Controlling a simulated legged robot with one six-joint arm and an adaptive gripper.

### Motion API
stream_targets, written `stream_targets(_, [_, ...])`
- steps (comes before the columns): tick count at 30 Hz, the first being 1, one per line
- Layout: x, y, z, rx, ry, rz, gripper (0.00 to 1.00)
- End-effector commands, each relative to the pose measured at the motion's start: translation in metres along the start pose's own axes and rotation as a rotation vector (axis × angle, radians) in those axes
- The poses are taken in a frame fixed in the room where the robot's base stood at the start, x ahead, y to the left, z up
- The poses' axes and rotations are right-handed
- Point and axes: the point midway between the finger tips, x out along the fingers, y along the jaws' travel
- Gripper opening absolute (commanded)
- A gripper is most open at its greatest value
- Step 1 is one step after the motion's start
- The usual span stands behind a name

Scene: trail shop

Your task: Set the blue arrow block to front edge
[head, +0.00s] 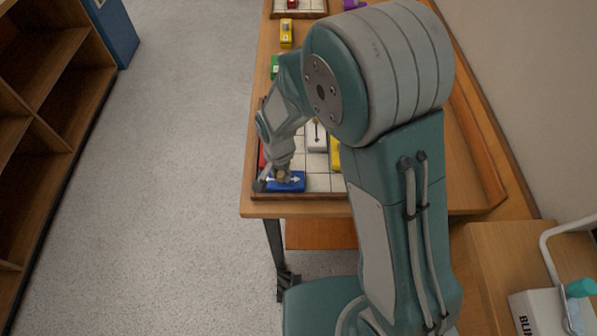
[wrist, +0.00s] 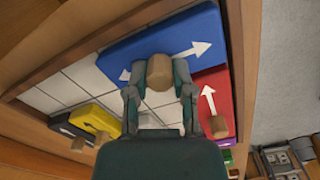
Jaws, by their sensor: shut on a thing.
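The blue arrow block (head: 291,186) is at the near left corner of the tiled board (head: 318,183) in the head view. In the wrist view the blue arrow block (wrist: 208,25) shows a white double-headed arrow and a wooden peg (wrist: 159,72). My gripper (head: 281,175) is shut on this peg; its fingers (wrist: 159,84) are on either side of it in the wrist view. The block is at the board's wooden rim; I cannot tell whether it touches the board floor.
A red arrow block (wrist: 210,82) lies close beside the blue one. A yellow block (wrist: 97,118) and a dark block (wrist: 66,128) are across bare white tiles. A white block (head: 317,138) is farther back. Green (head: 274,66) and yellow (head: 286,33) pieces lie on the table beyond.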

Motion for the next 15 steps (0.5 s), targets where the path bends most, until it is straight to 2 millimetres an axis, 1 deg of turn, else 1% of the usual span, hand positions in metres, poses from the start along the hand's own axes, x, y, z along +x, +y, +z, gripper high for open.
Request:
stream_targets(4, [0.0013,-0.0055,0.0031,0.001,-0.002,0.002,0.0])
stream_targets(13, [0.0009,-0.0073,0.0034,0.001,-0.001,0.0,0.0])
stream_targets(14, [0.0009,-0.0075,0.0035,0.001,-0.001,0.0,0.4])
stream_targets(15, [0.0008,-0.0075,0.0035,0.0,0.0,0.0,0.58])
